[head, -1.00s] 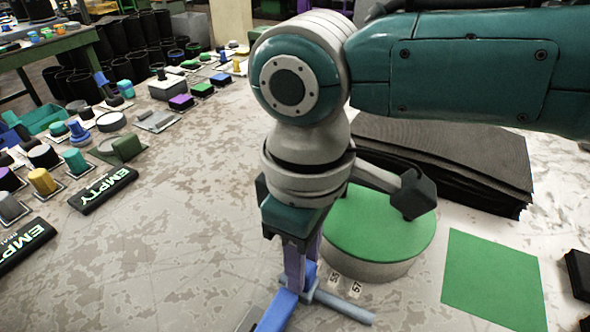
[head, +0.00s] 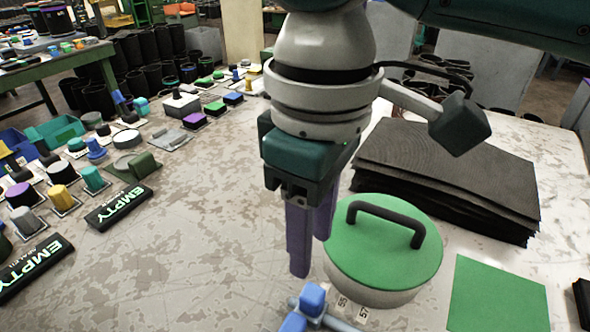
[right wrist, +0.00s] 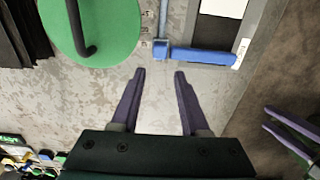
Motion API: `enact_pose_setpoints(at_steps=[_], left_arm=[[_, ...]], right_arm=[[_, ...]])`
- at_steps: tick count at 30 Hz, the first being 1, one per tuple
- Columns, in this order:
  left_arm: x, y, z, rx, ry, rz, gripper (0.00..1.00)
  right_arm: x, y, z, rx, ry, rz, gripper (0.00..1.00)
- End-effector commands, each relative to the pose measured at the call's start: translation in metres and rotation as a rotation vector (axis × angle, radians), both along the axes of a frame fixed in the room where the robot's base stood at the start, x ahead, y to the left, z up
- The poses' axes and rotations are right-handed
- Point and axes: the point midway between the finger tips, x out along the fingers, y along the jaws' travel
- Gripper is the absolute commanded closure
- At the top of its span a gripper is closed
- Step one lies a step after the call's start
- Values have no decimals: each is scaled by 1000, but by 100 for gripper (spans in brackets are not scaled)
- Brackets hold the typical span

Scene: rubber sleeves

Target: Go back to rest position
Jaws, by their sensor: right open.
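My right gripper (head: 311,256) hangs fingers-down above the table, left of the green-topped round block. Its two purple fingers are apart and empty, as the right wrist view (right wrist: 160,72) also shows. A blue and grey bar-like tool (head: 313,299) lies below it at the bottom edge of the head view, apart from the fingers. The tool also shows ahead of the fingers in the right wrist view (right wrist: 198,54). Two purple fingers of my left gripper (right wrist: 264,117) show apart and empty at the right of the right wrist view; the head view does not show them.
The green-topped block (head: 385,250) with a black handle stands right of my gripper. Behind it lies a stack of black sheets (head: 450,175). A green square (head: 497,296) lies at right. Two black "EMPTY" signs (head: 118,207) and several coloured parts are at left. The table's middle left is clear.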

Motion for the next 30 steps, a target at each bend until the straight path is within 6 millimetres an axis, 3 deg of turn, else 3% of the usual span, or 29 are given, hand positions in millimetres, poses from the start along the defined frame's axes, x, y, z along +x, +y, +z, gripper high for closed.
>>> enact_pose_setpoints(at_steps=[4, 14, 19, 24, 27, 30], left_arm=[[0, 1, 1, 3, 0, -2, 50], [0, 3, 3, 10, -1, -6, 50], [0, 3, 23, 10, 1, -6, 50], [0, 2, 52, 10, 1, -6, 50], [0, 2, 69, 10, 1, -6, 50], [0, 2, 84, 8, 0, -6, 50]], right_arm=[[0, 0, 9, 0, -1, 0, 55], [-3, 3, 9, 12, 3, 5, 55], [-34, 32, 14, 138, 17, 31, 55], [-68, 57, 36, 348, -13, -47, 55], [-79, 52, 50, 431, -52, -160, 55], [-87, 28, 60, 458, -99, -307, 55]])
